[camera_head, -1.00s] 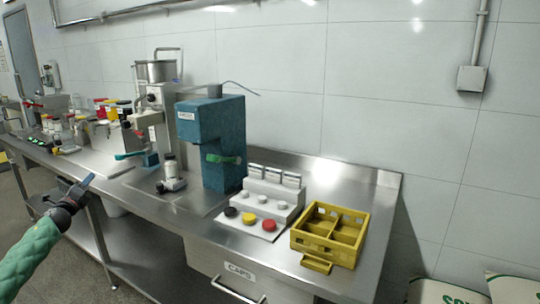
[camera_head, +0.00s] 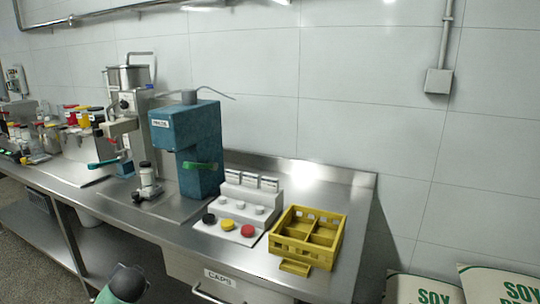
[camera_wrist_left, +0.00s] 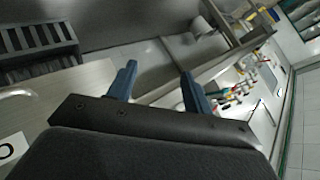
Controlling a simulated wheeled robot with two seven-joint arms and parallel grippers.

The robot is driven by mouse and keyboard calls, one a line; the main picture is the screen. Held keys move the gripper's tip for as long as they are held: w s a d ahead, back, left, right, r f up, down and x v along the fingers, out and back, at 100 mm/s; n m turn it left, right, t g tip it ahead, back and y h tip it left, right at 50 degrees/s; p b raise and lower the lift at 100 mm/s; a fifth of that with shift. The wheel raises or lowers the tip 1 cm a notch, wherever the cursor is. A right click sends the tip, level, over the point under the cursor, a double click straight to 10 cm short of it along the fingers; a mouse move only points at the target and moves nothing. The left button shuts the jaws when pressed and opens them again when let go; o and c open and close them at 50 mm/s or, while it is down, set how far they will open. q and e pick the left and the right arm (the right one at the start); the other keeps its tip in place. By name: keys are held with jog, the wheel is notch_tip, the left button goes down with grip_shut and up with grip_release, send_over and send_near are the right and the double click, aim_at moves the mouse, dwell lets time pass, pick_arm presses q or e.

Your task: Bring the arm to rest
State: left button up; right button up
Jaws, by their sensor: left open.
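My left gripper (camera_wrist_left: 159,84) shows in the left wrist view, its two blue fingers spread apart with nothing between them. It is in front of and below the steel bench, beside a drawer front. In the head view only a dark and green part of my left arm shows at the bottom edge; the fingers are out of frame. My right gripper is in neither view.
The steel bench (camera_head: 345,187) carries a blue machine (camera_head: 196,140), a cap stand (camera_head: 248,205), a yellow crate (camera_head: 291,257) and jars farther left. A dark slotted crate (camera_wrist_left: 40,42) is near the gripper.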

pick_arm(q)
jog(key=s+d+f+g+h+p, duration=0.2)
jog(key=s+d+f+h, duration=0.1)
jog(key=s+d, duration=0.9)
jog(key=s+d+f+g+h+p, duration=0.1)
jog(key=s+d+f+h, duration=0.25)
jog(key=s+d, duration=0.8)
jog(key=s+d+f+g+p, duration=0.1)
jog(key=s+d+f+g, duration=0.1)
jog(key=s, duration=0.6)
jog(key=s+d+f+n+g+h+p, duration=0.1)
jog(key=s+d+f, duration=0.3)
jog(key=s, duration=0.5)
jog(key=shift+d+g, duration=0.4)
jog(key=shift+d, duration=0.6)
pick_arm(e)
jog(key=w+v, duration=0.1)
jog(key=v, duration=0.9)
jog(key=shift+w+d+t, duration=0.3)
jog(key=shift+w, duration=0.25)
pick_arm(q)
jog(key=shift+f, duration=0.1)
